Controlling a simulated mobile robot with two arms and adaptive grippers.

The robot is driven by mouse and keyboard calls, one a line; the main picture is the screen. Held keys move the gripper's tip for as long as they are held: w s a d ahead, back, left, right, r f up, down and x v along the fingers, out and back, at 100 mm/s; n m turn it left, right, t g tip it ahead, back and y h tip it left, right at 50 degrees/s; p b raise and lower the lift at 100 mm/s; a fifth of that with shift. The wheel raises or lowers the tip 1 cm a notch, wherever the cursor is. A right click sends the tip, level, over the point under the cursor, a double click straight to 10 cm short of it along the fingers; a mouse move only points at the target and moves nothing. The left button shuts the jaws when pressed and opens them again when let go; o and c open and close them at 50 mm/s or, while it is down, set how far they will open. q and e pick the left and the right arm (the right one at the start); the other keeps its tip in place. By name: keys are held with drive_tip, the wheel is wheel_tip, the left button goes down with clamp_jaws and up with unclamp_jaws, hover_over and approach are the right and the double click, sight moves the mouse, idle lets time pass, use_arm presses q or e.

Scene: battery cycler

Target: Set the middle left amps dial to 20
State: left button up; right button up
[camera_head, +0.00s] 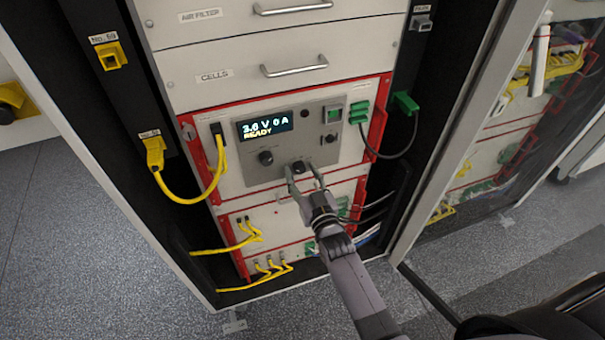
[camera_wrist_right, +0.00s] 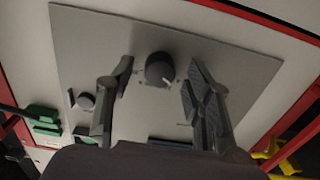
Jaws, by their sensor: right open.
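The grey panel (camera_head: 258,175) has a display (camera_head: 265,125) reading "3.6 V 0 A" and "READY". A black dial (camera_head: 266,157) sits below the display. A second black dial (camera_head: 300,166), lower and to its right, lies between the fingertips of my right gripper (camera_head: 304,173). In the right wrist view this dial (camera_wrist_right: 160,68) stands between the two spread fingers (camera_wrist_right: 158,85), with a visible gap on each side. Its white mark points to the lower right in that view. The dial labels are too small to read. My left gripper is not in view.
A small knob (camera_head: 330,138) sits to the right on the panel. Green connectors (camera_head: 359,112) and yellow cables (camera_head: 220,165) flank the panel. A drawer handle (camera_head: 294,66) is above. The open cabinet door (camera_head: 450,125) stands at the right.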

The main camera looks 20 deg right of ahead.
drive_tip(key=shift+w, duration=0.15)
drive_tip(key=shift+c, duration=0.2)
clamp_jaws()
idle(0.4)
